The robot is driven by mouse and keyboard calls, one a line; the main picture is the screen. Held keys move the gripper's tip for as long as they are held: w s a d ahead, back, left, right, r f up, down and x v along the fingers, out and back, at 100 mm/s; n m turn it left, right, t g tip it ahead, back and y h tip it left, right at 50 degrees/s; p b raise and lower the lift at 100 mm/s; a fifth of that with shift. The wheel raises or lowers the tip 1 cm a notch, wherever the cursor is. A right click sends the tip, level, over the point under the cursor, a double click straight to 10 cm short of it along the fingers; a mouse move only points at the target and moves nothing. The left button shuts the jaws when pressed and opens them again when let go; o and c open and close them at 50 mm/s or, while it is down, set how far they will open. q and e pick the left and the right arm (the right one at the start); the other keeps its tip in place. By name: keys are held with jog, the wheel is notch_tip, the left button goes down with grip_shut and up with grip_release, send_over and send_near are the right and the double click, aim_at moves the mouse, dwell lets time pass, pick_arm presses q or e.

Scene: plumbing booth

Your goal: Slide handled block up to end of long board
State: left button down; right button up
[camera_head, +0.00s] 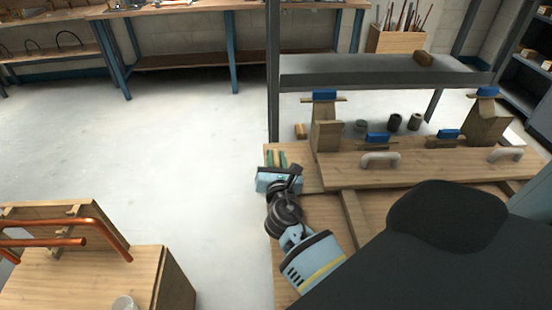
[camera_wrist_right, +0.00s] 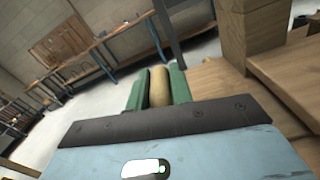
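The long board (camera_head: 430,166) lies across the workbench with two pale handles (camera_head: 380,159) (camera_head: 505,153) on its front side. My right gripper (camera_head: 276,158) reaches to the bench's left edge, just left of the long board's left end, fingers pointing away. Its green fingers close around a light, rounded wooden piece (camera_wrist_right: 158,87), which looks like the grip of the handled block. The rest of that block cannot be made out. A small wooden block (camera_head: 300,131) shows just beyond the fingers; whether it joins the held piece is unclear. My left gripper is not in view.
Upright wooden blocks with blue-topped clamps (camera_head: 325,135) (camera_head: 488,122) stand at the long board's ends. Several dark cups (camera_head: 394,122) stand behind it, below a grey shelf (camera_head: 370,72). A wooden stand with copper pipes (camera_head: 95,240) is at lower left. Open floor lies between.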

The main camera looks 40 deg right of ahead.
grip_shut()
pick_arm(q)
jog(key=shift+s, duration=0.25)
